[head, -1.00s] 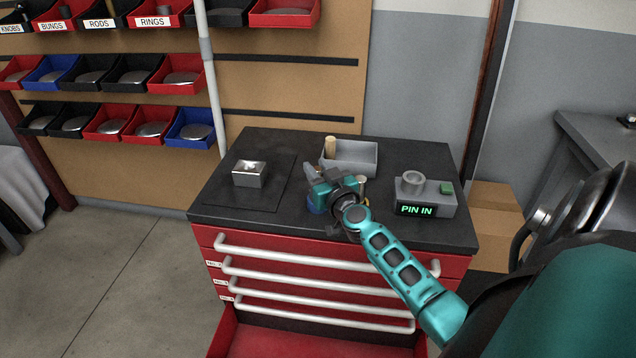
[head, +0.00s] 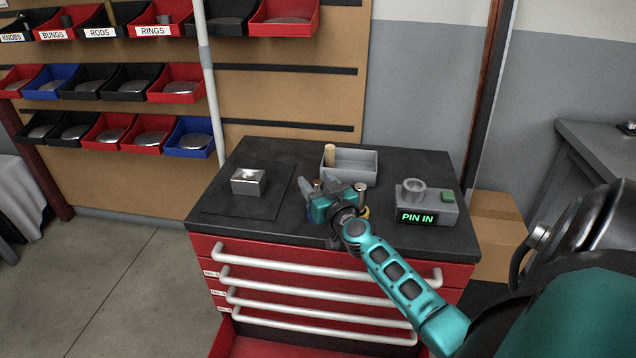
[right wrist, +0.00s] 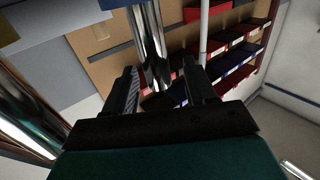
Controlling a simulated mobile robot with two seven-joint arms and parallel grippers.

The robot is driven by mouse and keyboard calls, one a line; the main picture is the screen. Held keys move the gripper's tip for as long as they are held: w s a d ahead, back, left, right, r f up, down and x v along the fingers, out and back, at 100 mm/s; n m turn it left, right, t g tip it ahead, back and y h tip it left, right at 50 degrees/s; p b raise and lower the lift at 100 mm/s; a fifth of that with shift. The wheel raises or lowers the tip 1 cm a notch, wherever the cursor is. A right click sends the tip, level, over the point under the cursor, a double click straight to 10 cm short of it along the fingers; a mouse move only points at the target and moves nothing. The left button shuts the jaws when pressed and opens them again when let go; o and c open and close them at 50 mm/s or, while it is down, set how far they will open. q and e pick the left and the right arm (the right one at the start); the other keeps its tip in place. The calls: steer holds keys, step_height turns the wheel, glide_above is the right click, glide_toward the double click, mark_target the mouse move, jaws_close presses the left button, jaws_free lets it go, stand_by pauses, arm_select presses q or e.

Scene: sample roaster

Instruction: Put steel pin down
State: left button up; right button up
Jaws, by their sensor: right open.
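My right gripper (head: 316,196) is low over the dark top of the red cabinet, in front of the grey tray. It is open. In the right wrist view a shiny steel pin (right wrist: 150,45) stands between its two spread fingers; I cannot tell whether either finger touches it. In the head view a small pin top (head: 318,185) shows at the gripper, its lower part hidden. A second pin (head: 361,189) stands just right of the gripper, and a shiny cylinder (right wrist: 22,128) shows at the left of the wrist view. My left gripper is not in view.
The grey tray (head: 362,168) has a wooden peg (head: 330,155) at its left end. A grey device (head: 428,205) reading "PIN IN" stands at the right. A steel block (head: 249,181) sits on a dark mat (head: 225,207) at the left. Part bins hang behind.

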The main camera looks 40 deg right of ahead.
steer(key=shift+r, duration=0.15)
steer(key=shift+s, duration=0.2)
steer(key=p+v, duration=0.1)
steer(key=v, duration=1.1)
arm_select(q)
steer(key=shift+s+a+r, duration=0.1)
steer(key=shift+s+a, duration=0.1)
arm_select(e)
steer(key=s+a+f+n+g+y, duration=0.2)
steer(key=s+a+f, duration=0.1)
steer(key=a, duration=0.5)
steer(key=s+a+f+n+g+y, duration=0.2)
steer(key=a+f, duration=0.3)
steer(key=a, duration=0.3)
steer(key=s+a+f+n+g+y, duration=0.2)
steer(key=s+a+f+y, duration=0.2)
steer(key=a, duration=0.5)
steer(key=shift+s, duration=0.25)
